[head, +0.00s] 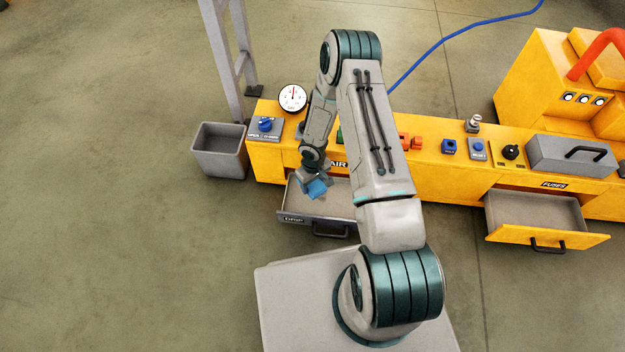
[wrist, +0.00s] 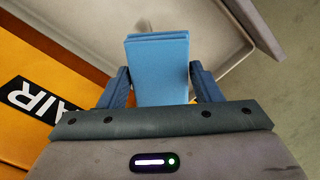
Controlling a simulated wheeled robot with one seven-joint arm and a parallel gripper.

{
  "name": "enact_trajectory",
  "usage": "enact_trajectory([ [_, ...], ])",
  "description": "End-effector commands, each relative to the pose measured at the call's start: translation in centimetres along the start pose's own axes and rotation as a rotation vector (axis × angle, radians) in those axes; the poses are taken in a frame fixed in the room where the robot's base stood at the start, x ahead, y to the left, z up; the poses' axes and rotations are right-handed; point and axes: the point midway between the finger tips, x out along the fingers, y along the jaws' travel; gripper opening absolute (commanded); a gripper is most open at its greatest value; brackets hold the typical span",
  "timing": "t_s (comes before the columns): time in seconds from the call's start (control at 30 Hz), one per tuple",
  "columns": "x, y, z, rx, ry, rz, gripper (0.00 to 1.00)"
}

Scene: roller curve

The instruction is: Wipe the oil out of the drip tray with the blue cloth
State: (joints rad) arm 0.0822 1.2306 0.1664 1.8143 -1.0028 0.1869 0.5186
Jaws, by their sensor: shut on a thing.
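My gripper (head: 315,176) is shut on a folded blue cloth (head: 317,189). In the wrist view the cloth (wrist: 160,65) stands between the two dark blue fingers. The grey drip tray (head: 336,207) is pulled out like a drawer from the yellow bench, below the AIR label, with a dark handle and a small front label too small to read. The cloth is over the tray's left part; I cannot tell whether it touches the floor. In the wrist view the tray (wrist: 205,18) lies beyond the cloth, with a faint darker patch, perhaps oil, partly hidden by it.
The yellow bench (head: 440,180) carries a gauge (head: 292,98), a blue valve (head: 265,125), knobs and a grey lidded box (head: 570,155). An open FUSES drawer (head: 535,215) juts out at the right. A grey bin (head: 219,150) stands at the left. The floor at left is clear.

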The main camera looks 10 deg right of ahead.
Motion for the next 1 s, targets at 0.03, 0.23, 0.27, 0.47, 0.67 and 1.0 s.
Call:
enact_trajectory([
  [0.03, 0.8, 0.0, 0.0, -0.001, 0.0, 0.0, 0.4],
  [0.23, 2.7, -0.1, -0.1, -0.001, 0.001, 0.0, 0.4],
  [0.27, 2.9, -0.1, -0.1, -0.002, 0.001, 0.0, 0.4],
  [0.47, 4.7, -0.1, -0.1, -0.002, 0.001, 0.0, 0.4],
  [0.67, 5.9, 0.3, 0.0, -0.001, 0.002, 0.001, 0.41],
  [1.0, 6.3, 2.2, 1.4, -0.015, 0.0, 0.0, 0.37],
])
